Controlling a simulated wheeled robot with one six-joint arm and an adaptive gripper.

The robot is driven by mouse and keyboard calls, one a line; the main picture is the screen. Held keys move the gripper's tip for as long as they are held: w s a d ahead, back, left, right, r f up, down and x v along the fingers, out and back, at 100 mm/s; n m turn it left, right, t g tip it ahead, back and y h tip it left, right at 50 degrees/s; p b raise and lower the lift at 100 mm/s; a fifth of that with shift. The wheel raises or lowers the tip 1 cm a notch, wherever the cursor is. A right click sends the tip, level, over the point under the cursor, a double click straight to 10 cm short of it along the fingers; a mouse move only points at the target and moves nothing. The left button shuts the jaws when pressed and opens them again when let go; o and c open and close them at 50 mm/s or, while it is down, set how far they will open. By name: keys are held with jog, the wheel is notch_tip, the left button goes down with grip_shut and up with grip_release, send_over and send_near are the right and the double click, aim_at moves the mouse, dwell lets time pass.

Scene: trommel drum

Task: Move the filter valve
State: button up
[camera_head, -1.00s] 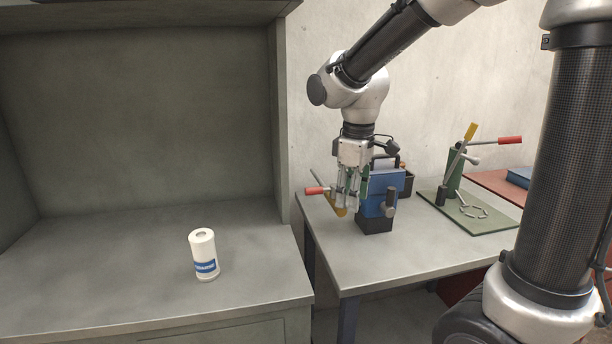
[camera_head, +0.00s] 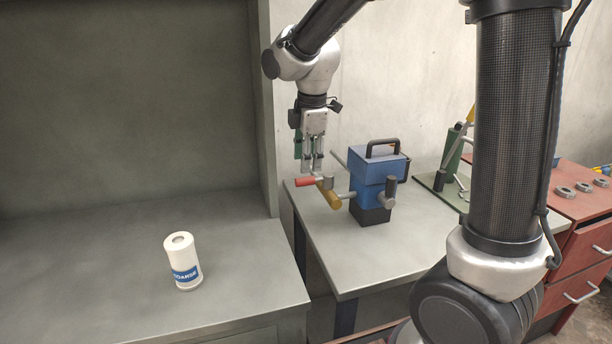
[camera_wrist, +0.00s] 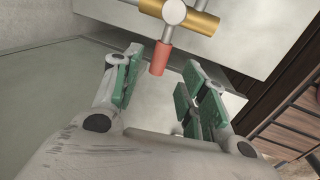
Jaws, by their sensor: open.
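The blue valve unit (camera_head: 376,172) stands on the grey bench in a black base, with a black carry handle on top. From its left side a metal bar carries a brass-yellow grip (camera_head: 328,194) and a red grip (camera_head: 304,182). My gripper (camera_head: 313,168) is open, pointing down just above the red grip and left of the blue body. In the wrist view the red grip (camera_wrist: 160,58) appears between the green-padded fingers, near the tips; contact cannot be told. The brass grip (camera_wrist: 192,20) lies beyond it. I cannot tell which part is the filter valve.
A white cylinder labelled COARSE (camera_head: 182,262) stands on the left grey counter (camera_head: 90,285), with clear surface around it. A grey upright panel (camera_head: 262,120) borders the bench. A green stand (camera_head: 450,165) and a red drawer cabinet (camera_head: 575,230) are at right.

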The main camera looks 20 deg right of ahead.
aim_at(306, 178)
jog(key=f, duration=0.3)
jog(key=w+f, duration=0.1)
jog(key=f, duration=0.2)
jog(key=shift+w, duration=0.1)
grip_shut()
